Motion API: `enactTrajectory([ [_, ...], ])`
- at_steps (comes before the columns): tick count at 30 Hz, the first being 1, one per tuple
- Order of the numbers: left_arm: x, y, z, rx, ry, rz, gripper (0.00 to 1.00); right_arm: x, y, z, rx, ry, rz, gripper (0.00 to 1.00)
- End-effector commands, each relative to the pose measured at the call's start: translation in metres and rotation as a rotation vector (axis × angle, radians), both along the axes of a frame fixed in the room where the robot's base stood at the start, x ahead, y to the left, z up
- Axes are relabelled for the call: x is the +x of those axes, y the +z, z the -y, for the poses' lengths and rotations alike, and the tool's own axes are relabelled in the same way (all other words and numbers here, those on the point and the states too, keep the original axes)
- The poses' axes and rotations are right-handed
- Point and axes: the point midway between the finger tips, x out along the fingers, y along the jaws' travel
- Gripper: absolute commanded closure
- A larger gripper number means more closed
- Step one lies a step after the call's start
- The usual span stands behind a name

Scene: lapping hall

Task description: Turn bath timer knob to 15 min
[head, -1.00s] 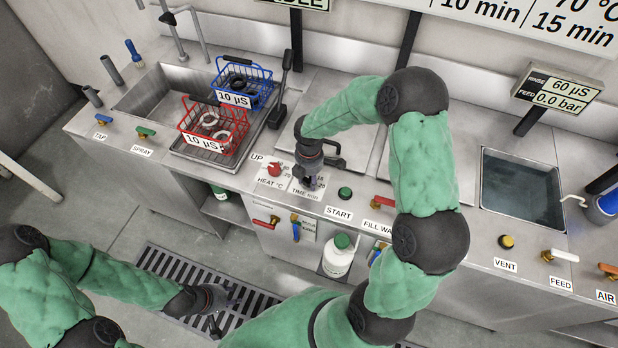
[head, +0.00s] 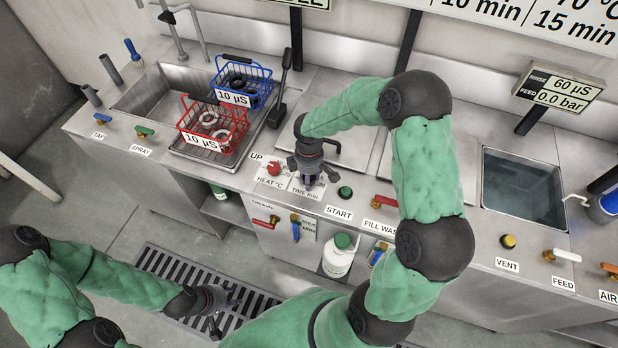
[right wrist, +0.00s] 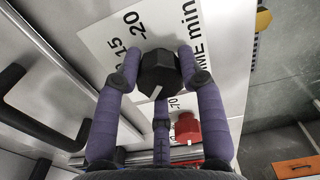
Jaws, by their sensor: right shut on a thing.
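The timer knob is a black faceted knob (right wrist: 159,72) on a white dial plate (right wrist: 105,38), with "15", "20" and "min" readable in the right wrist view. A white mark on the knob points toward the lower left of that view, not at the visible 15 or 20. My right gripper (head: 308,176) points down at the panel, its purple fingers shut around the knob (right wrist: 160,80). In the head view the gripper mostly hides the knob and the numbers. My left gripper (head: 228,312) is open and empty, low over the floor grate.
The red heat knob (head: 274,168) is close left of the timer, also visible in the wrist view (right wrist: 187,128). The green START button (head: 345,193) and a red valve handle (head: 385,202) are to the right. Red (head: 212,126) and blue baskets (head: 243,85) stand behind left.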

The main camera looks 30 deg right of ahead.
Motion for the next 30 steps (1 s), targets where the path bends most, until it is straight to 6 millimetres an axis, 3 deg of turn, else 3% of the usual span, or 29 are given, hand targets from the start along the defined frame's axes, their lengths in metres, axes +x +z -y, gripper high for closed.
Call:
enactTrajectory([
  [30,0.0,-0.028,0.0,0.0,0.0,0.0,0.6,-0.001,-0.002,0.0,0.0,-0.965,-0.002,0.93],
])
